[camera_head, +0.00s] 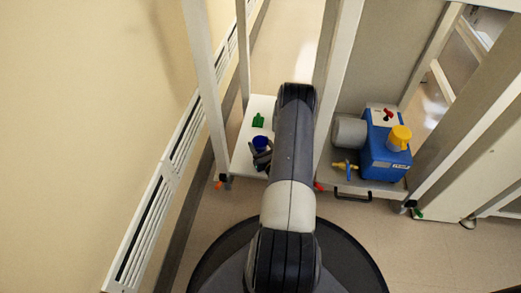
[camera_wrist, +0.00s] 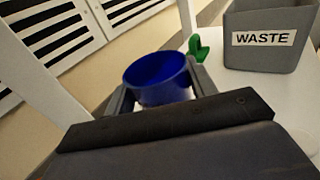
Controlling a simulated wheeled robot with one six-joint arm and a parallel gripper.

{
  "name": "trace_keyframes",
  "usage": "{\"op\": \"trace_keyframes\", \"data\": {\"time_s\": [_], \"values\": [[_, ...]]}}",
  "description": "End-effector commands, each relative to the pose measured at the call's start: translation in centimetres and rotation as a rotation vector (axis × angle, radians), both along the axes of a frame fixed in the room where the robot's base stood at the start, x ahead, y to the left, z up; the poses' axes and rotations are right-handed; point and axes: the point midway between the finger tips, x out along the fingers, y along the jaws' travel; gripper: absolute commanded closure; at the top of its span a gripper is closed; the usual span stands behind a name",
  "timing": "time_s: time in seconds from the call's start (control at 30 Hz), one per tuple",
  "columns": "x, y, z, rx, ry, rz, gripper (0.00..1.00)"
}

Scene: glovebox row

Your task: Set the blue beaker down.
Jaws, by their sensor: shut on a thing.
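The blue beaker (camera_wrist: 160,82) is an open-topped cup held between the two fingers of my gripper (camera_wrist: 158,92) in the wrist view. My gripper is shut on it, and the fingers press on its left and right sides. The beaker's lower part is hidden behind the gripper body. In the head view the small blue beaker (camera_head: 260,142) shows at my gripper (camera_head: 260,154), over or at the front of a white shelf (camera_head: 246,164). I cannot tell whether its base touches the shelf.
A green object (camera_head: 258,120) stands on the white shelf behind the beaker; it also shows in the wrist view (camera_wrist: 198,48). A grey bin marked WASTE (camera_wrist: 264,58) stands to its right. White posts (camera_head: 210,80) frame the shelf. A blue pump (camera_head: 384,150) sits on the shelf to the right.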

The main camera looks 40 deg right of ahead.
Motion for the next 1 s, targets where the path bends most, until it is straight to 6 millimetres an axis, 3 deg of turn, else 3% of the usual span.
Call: {"op": "trace_keyframes", "data": {"time_s": [0.03,0.1,0.47,0.5,0.7,1.0], "values": [[-0.02,0.02,-1.27,0.000,0.001,0.000,0.68],[0.00,0.00,-1.75,0.000,0.000,0.000,0.68],[-0.01,0.01,-1.92,0.000,0.001,0.000,0.68],[0.00,0.00,-1.88,0.000,0.000,0.000,0.44],[0.00,0.00,-1.87,0.000,0.000,0.000,0.28],[0.01,-0.01,-1.72,0.000,0.000,0.000,0.25]]}}
